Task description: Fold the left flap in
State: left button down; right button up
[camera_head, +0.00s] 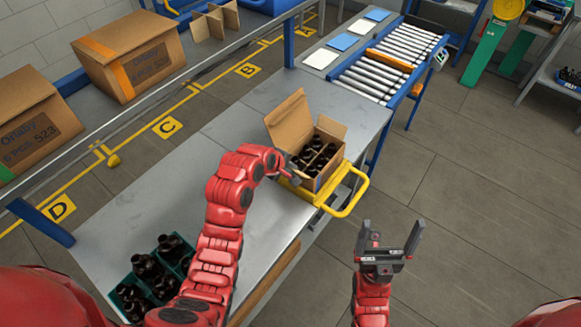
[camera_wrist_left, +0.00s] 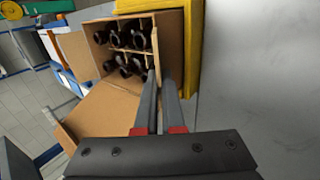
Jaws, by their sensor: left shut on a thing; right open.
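An open cardboard box (camera_head: 327,177) holds several dark bottles between dividers; it also shows in the left wrist view (camera_wrist_left: 172,35). Its large left flap (camera_head: 288,119) stands up and leans outward; the flap shows at lower left in the left wrist view (camera_wrist_left: 103,113). Another flap (camera_head: 331,126) stands up at the far side. My left gripper (camera_head: 288,175) is at the box's near left corner, apart from the large flap. In the left wrist view its fingers (camera_wrist_left: 163,82) are shut on a cardboard edge; I cannot tell whether wall or flap. My right gripper (camera_head: 391,240) is open and empty.
A yellow frame (camera_head: 345,207) borders the box at the table's right edge. A green crate (camera_head: 122,280) of bottles stands at lower left. A roller conveyor (camera_head: 388,73) and flat cards lie behind. The grey table (camera_head: 230,125) is clear left of the box.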

pick_arm(q)
jog(key=shift+r, duration=0.1)
jog(key=shift+w+d+r+g+y+b, duration=0.1)
jog(key=shift+w+d+g+y+b, duration=0.1)
jog(key=shift+g+y+b, duration=0.3)
jog(key=shift+w+d+r+g+y+b, duration=0.1)
jog(key=shift+w+g+y+b, duration=0.15)
jog(key=shift+g+b, duration=0.3)
jog(key=shift+w+r+g+y+b, duration=0.1)
jog(key=shift+g+y+b, duration=0.3)
jog(key=shift+g, duration=0.35)
jog(key=shift+w+d+g+y, duration=0.1)
jog(key=shift+d+g+y, duration=0.15)
jog(key=shift+g+y, duration=0.15)
jog(key=shift+w+b, duration=0.1)
jog(key=shift+b, duration=0.3)
jog(key=shift+w+g+y, duration=0.1)
jog(key=shift+g+y, duration=0.15)
jog(key=shift+g, duration=0.25)
jog(key=shift+w+d+g+b, duration=0.1)
jog(key=shift+g+b, duration=0.2)
jog(key=shift+b, duration=0.35)
